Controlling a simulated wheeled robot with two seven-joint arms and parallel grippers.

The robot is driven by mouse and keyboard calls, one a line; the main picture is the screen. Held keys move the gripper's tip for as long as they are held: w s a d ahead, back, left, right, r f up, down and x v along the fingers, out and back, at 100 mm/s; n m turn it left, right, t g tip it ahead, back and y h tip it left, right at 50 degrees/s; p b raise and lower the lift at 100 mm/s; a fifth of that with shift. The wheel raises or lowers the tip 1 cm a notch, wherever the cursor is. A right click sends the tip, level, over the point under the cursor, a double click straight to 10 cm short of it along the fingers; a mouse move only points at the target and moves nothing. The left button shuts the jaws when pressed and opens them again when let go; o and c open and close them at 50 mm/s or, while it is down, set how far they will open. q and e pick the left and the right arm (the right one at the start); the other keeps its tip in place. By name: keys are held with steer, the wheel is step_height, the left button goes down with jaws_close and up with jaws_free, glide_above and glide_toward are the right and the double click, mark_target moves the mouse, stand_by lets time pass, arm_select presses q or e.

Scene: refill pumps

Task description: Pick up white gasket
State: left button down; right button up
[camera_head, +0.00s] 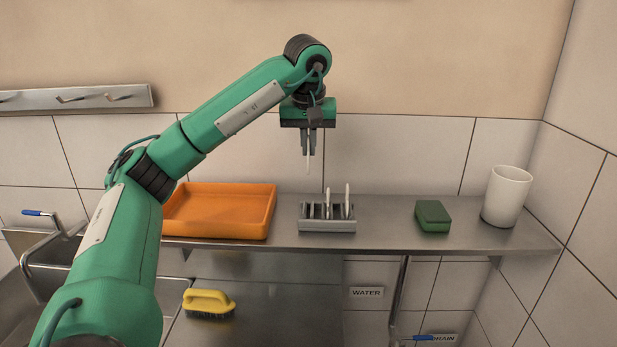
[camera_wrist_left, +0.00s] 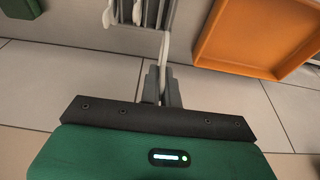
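My left gripper (camera_head: 308,145) is above the left part of a grey slotted rack (camera_head: 328,226) and points down. Its fingers are shut on a thin white gasket (camera_head: 308,163), seen edge-on and hanging below the fingertips, clear of the rack. In the left wrist view the gasket (camera_wrist_left: 164,48) sticks out from between the fingers (camera_wrist_left: 161,85). Two more white pieces stand upright in the rack (camera_wrist_left: 152,14), one near its middle (camera_head: 328,201) and one towards its right end (camera_head: 347,200). My right gripper is not in view.
The rack stands on a metal shelf (camera_head: 385,238). An orange tray (camera_head: 222,232) is left of it; a green sponge (camera_head: 433,216) and a white cup (camera_head: 506,196) are to the right. A yellow brush (camera_head: 208,303) lies lower down. A tiled wall is close behind.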

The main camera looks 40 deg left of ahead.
arm_select(q)
step_height(320, 180, up, 7)
steer(key=shift+r+p, duration=0.1)
steer(key=shift+p, duration=1)
steer(key=shift+r, duration=0.5)
stand_by(0.3)
